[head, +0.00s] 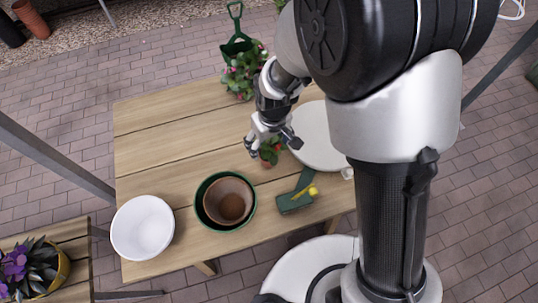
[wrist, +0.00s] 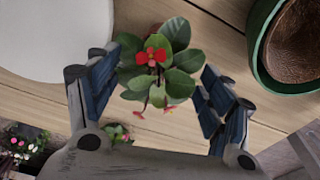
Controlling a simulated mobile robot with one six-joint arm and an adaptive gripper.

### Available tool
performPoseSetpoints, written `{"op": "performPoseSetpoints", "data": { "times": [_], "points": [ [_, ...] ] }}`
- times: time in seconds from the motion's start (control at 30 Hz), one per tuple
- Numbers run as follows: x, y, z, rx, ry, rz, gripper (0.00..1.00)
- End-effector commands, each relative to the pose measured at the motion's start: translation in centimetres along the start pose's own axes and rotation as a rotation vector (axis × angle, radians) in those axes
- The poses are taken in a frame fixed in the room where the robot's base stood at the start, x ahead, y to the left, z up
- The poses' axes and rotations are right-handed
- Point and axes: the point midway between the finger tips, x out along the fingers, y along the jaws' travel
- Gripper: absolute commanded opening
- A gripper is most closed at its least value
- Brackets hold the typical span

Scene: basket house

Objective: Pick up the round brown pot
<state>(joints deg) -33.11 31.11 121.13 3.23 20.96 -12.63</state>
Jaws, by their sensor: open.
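A round brown pot (head: 228,201) sits inside a larger green pot (head: 198,213) on the wooden table; its brown inside also shows at the upper right of the wrist view (wrist: 299,45). My gripper (head: 272,146) is open above a small red-flowered plant (head: 270,151), up and right of the brown pot in the head view. In the wrist view the plant's leaves and red flower (wrist: 151,57) lie between my open fingers (wrist: 160,66). The plant's own small pot is mostly hidden by leaves.
A white bowl (head: 142,228) stands left of the green pot. A green tool with a yellow part (head: 296,200) lies to its right. A large white round plate (head: 316,138) lies right of my gripper. A flowering plant and green shovel (head: 237,45) are at the table's far edge.

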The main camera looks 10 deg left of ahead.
Motion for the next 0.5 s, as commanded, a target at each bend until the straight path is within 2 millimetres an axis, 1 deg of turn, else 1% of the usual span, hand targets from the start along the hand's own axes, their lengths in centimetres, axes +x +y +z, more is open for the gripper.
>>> {"op": "performPoseSetpoints", "data": {
  "times": [0.17,0.33,0.4,0.5],
  "points": [
    [1.1,0.0,0.2,0.000,-0.001,0.000,0.73],
    [3.7,0.1,1.0,0.001,-0.003,-0.001,0.73],
    [4.7,0.1,0.9,0.001,-0.003,-0.001,0.73],
    [5.4,0.1,0.8,0.001,-0.001,0.000,0.73]
  ]
}}
